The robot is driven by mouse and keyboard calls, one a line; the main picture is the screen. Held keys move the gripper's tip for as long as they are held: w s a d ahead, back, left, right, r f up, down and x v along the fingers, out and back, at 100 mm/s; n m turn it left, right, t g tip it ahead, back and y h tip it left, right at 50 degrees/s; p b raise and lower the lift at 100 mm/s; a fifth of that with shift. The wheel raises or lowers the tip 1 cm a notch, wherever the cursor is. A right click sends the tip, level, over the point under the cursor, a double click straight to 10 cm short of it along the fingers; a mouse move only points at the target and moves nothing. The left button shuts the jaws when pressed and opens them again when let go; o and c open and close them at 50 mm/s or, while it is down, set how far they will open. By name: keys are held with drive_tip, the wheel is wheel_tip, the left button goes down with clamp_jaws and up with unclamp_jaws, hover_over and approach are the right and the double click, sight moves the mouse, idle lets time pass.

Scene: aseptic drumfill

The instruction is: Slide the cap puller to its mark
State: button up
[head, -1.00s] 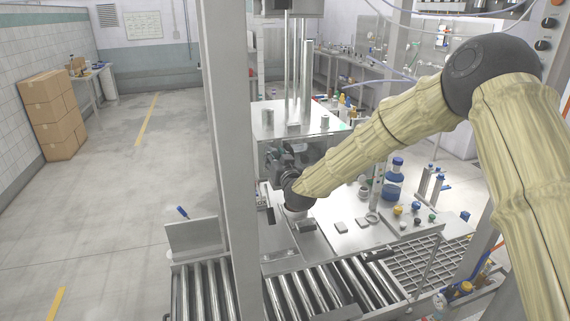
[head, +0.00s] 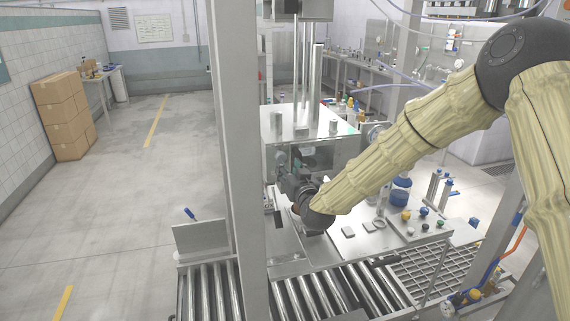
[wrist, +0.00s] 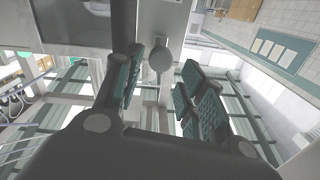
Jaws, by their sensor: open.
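My gripper (head: 290,187) is at the steel worktop, just right of the upright post, below the raised steel platform. In the wrist view my gripper (wrist: 163,78) is open, with its teal ribbed finger pads apart. A small dark upright bar (head: 278,219) shows below the gripper. The cap puller and its mark cannot be made out for certain; my wrist and forearm hide part of the worktop.
A roller conveyor (head: 330,292) runs along the front. The upright steel post (head: 232,150) stands close left of my gripper. The floor at left is open.

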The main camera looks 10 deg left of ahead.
drive_tip(key=v, duration=0.6)
drive_tip(key=shift+f, duration=0.1)
drive_tip(key=s+d+f+m+g+h+b, duration=0.1)
drive_tip(key=s+d+f+g+h, duration=0.15)
drive_tip(key=s+d+f, duration=0.7)
drive_tip(key=s+d+f+g+h+b, duration=0.1)
drive_tip(key=s+f+g, duration=0.25)
drive_tip(key=f, duration=1.25)
drive_tip(key=s+d+f+m+g+h+b, duration=0.15)
drive_tip(key=s+d+f, duration=0.45)
drive_tip(key=f, duration=0.6)
drive_tip(key=s+d+f+g+h+b, duration=0.1)
drive_tip(key=s+d+f, duration=0.4)
drive_tip(key=s, duration=0.6)
drive_tip(key=s+d+f+m+g+h, duration=0.1)
drive_tip(key=s+d+f+g, duration=0.3)
drive_tip(key=s, duration=0.6)
drive_tip(key=s+d+f+g+h+b, duration=0.1)
drive_tip(key=s+d+f+g, duration=0.2)
drive_tip(key=s+d+f, duration=0.3)
drive_tip(key=s, duration=0.5)
drive_tip(key=shift+s+d+b, duration=0.3)
drive_tip(key=shift+s, duration=0.05)
drive_tip(key=shift+g, duration=0.25)
